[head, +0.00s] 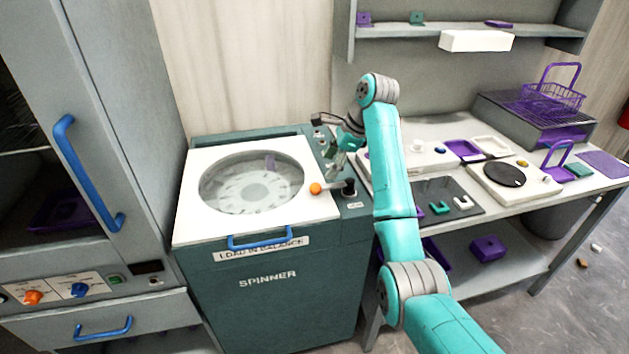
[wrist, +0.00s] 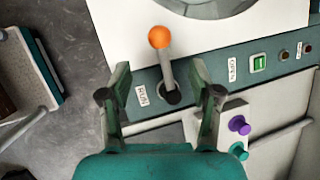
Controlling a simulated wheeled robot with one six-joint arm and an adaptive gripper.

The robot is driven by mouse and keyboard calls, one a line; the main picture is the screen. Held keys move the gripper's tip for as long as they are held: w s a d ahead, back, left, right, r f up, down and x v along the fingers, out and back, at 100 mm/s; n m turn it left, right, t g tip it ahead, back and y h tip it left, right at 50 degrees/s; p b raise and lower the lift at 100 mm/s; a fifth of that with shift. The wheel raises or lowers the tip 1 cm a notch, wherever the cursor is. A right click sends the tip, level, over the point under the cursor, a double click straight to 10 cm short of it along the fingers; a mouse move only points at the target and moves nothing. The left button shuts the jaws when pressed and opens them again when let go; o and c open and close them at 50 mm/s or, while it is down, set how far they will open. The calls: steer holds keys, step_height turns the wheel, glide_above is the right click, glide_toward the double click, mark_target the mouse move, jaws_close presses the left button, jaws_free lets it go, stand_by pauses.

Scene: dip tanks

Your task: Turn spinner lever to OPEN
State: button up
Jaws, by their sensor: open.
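The spinner (head: 285,290) is a dark green machine with a white top and a round clear lid (head: 252,182). Its lever, with an orange ball knob (head: 316,188), rises from a black pivot at the front right corner. In the wrist view the lever (wrist: 168,72) points up the picture, leaning slightly left, over the white top's edge. The RUN label (wrist: 142,95) is left of the pivot and the OPEN label (wrist: 231,68) is to its right. My gripper (head: 345,150) is open and empty above the panel; in the wrist view its fingers (wrist: 160,67) appear either side of the lever. Contact cannot be told.
A green switch (wrist: 259,62) sits on the panel beyond the OPEN label. A blue lid handle (head: 266,240) is at the spinner's front. A cabinet (head: 125,90) stands to the left. A bench (head: 530,215) with trays, a scale and baskets stands to the right.

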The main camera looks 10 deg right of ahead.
mark_target(317, 184)
steer(key=x, duration=1)
steer(key=shift+f, duration=0.1)
steer(key=shift+a, duration=0.1)
jaws_close()
